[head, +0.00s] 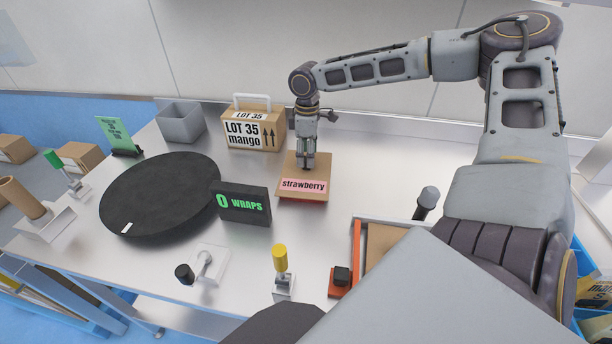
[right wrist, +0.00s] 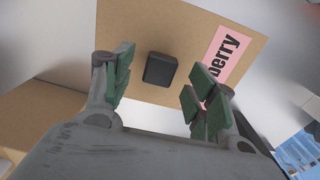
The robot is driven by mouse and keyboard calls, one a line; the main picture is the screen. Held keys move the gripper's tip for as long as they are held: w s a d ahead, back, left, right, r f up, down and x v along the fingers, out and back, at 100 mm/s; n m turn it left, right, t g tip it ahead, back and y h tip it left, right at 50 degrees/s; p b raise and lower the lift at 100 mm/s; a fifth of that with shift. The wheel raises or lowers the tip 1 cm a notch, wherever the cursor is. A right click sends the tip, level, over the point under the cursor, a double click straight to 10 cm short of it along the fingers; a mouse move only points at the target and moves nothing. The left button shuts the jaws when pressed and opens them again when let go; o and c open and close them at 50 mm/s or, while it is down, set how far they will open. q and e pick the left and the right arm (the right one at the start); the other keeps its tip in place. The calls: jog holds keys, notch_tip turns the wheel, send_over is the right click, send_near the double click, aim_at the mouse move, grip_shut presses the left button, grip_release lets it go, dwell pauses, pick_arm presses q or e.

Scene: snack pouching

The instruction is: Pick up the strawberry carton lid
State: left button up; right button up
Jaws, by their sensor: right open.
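The strawberry carton lid (head: 322,167) is a flat brown board with a pink "strawberry" label (head: 304,185). It lies on the table's far middle, with a red edge showing under its near side. In the right wrist view the lid (right wrist: 165,25) has a square black knob (right wrist: 160,69). My right gripper (head: 307,163) is over the lid, pointing down. In the right wrist view its green-padded fingers (right wrist: 158,78) are open, with the knob showing in the gap between them, not gripped. The gripper hides the knob in the head view. My left gripper is out of view.
The "LOT 35 mango" carton (head: 252,133) with a white handle stands just left of the lid. A black "0 WRAPS" sign (head: 241,204) stands nearer, beside a black round turntable (head: 160,196). A grey bin (head: 181,122) is behind. The table right of the lid is clear.

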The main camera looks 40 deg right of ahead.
aim_at(306, 172)
jog(key=shift+f, duration=1.65)
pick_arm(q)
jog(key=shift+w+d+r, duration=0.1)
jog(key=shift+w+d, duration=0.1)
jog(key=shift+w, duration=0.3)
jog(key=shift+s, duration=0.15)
pick_arm(e)
jog(key=c, duration=1.1)
jog(key=shift+r, duration=0.1)
